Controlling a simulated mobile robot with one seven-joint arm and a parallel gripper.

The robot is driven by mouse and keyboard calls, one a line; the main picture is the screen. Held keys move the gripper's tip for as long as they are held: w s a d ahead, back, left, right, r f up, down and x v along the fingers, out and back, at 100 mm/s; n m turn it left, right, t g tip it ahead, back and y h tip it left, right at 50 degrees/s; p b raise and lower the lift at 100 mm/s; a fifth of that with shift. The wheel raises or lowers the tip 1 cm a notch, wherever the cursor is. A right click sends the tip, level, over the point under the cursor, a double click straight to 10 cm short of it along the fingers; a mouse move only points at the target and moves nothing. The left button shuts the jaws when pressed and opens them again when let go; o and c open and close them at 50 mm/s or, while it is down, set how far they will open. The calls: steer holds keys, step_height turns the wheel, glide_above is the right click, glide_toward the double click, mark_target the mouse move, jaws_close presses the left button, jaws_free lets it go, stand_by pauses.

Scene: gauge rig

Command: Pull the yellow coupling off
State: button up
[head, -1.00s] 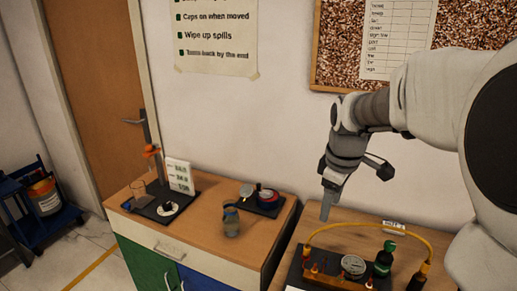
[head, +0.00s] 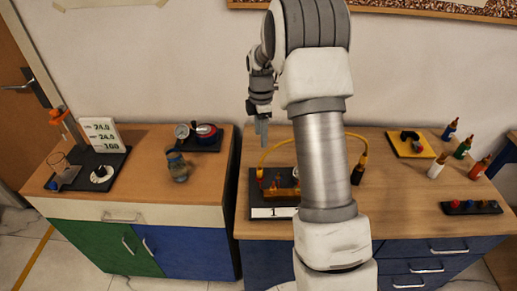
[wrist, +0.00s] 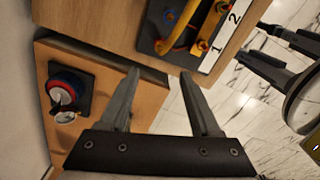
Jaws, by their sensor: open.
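A yellow hose (head: 285,145) arcs over the gauge rig board (head: 256,207) on the right-hand bench. A yellow-orange coupling (head: 361,162) shows at its right end, above a dark base. Its left end (head: 260,171) comes down near the board's left side. My forearm hides the middle of the rig, gauge included. My gripper (head: 262,132) is open and empty, fingers down, above and behind the rig's left end, apart from the hose. In the wrist view my open fingers (wrist: 159,73) are clear of everything, and part of the yellow hose (wrist: 181,36) shows above them.
A gap separates the two benches. On the right bench are several bottles (head: 437,167), a yellow tray (head: 425,152) and a dark block (head: 470,208).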

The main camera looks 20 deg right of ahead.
mark_target(261, 169)
step_height(261, 169, down, 17)
steer(key=shift+r+p, duration=0.2)
steer(key=shift+p, duration=0.7)
jaws_close()
